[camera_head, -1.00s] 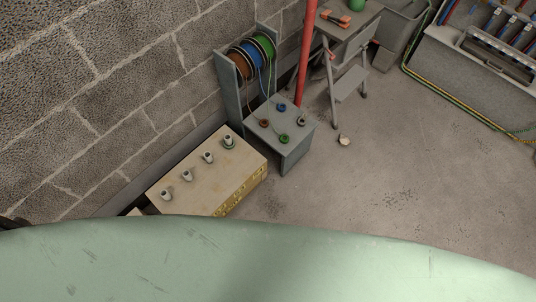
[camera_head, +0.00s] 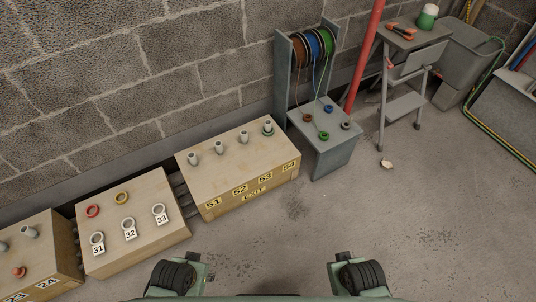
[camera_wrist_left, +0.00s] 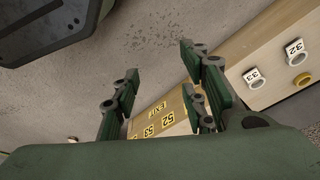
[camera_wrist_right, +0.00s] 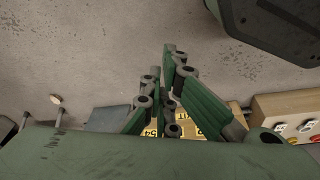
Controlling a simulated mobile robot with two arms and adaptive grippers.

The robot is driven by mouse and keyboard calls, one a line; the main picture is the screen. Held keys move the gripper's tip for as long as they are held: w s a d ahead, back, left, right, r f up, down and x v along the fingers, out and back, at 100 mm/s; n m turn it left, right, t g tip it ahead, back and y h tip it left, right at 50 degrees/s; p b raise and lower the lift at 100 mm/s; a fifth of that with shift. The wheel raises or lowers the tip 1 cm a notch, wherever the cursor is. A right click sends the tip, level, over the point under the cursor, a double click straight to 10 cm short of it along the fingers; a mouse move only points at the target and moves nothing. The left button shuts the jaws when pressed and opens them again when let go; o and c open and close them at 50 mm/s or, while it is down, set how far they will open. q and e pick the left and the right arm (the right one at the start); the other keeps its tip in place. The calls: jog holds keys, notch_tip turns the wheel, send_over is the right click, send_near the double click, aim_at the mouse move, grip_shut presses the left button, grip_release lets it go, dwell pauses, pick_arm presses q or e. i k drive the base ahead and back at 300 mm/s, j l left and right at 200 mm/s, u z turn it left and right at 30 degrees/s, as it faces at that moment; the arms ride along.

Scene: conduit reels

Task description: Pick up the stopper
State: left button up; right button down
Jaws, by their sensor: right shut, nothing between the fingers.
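I cannot tell for certain which piece is the stopper. A small pale piece (camera_head: 386,163) lies on the floor right of the grey stand; it also shows in the right wrist view (camera_wrist_right: 56,99). Small coloured pieces sit on the grey stand: blue (camera_head: 328,109), brown (camera_head: 307,117), green (camera_head: 324,135) and dark (camera_head: 346,125). My left gripper (camera_wrist_left: 163,70) is open and empty above the floor, with the numbered boxes beyond it. My right gripper (camera_wrist_right: 172,58) is shut and empty.
A tan box (camera_head: 225,169) marked 51 to 54 carries upright grey stubs. Another box (camera_head: 135,190) has rings and labels 31 to 33. A third box (camera_head: 50,235) is at far left. Cable reels (camera_head: 312,45), a red pole (camera_head: 364,55) and a step stand (camera_head: 402,104) stand behind. The front floor is clear.

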aim_at(18, 272)
jog(key=j+u, duration=0.1)
jog(key=u, duration=2.35)
